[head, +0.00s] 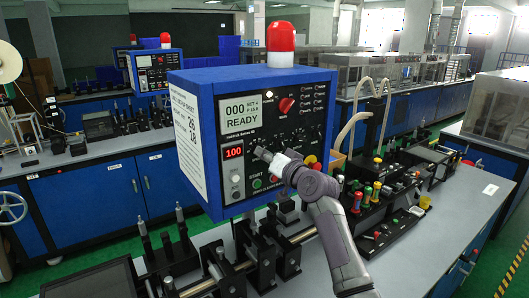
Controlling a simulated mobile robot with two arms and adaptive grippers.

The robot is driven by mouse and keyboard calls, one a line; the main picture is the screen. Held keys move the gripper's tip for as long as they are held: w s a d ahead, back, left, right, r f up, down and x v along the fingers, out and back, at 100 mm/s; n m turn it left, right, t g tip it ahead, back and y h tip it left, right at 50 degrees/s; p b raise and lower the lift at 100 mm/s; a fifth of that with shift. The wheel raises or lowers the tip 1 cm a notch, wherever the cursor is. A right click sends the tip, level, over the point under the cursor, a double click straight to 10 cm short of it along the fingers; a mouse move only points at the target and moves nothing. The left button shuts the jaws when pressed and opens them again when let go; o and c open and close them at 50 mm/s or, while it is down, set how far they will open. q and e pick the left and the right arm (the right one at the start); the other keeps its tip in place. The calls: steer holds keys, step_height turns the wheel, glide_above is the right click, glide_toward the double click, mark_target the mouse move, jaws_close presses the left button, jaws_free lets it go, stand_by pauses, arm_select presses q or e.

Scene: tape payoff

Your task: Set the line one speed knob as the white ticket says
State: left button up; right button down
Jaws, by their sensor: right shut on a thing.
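A blue control box (212,88) stands at the centre with a dark front panel. Its red display (233,152) reads 100, and a grey screen (240,113) reads 000 and READY. A red knob (287,104) sits right of that screen, clear of the gripper. My right gripper (261,153) is at the panel's lower middle, just right of the red display, shut on a small part that its fingers hide, perhaps a knob. A white sheet (186,138) with large figures is on the box's left side; its text is too small to read surely. My left gripper is out of view.
A red beacon (280,38) tops the box. A green button (257,184) lies below the gripper. Black fixtures (262,258) stand in front, and coloured-handled tools (367,195) stand at the right. The grey bench (440,222) is bare at the right front.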

steer(key=shift+m, duration=0.9)
steer(key=shift+p, duration=0.3)
steer(key=shift+f, duration=0.1)
steer(key=c, duration=1.2)
jaws_free()
steer(key=v, duration=1.2)
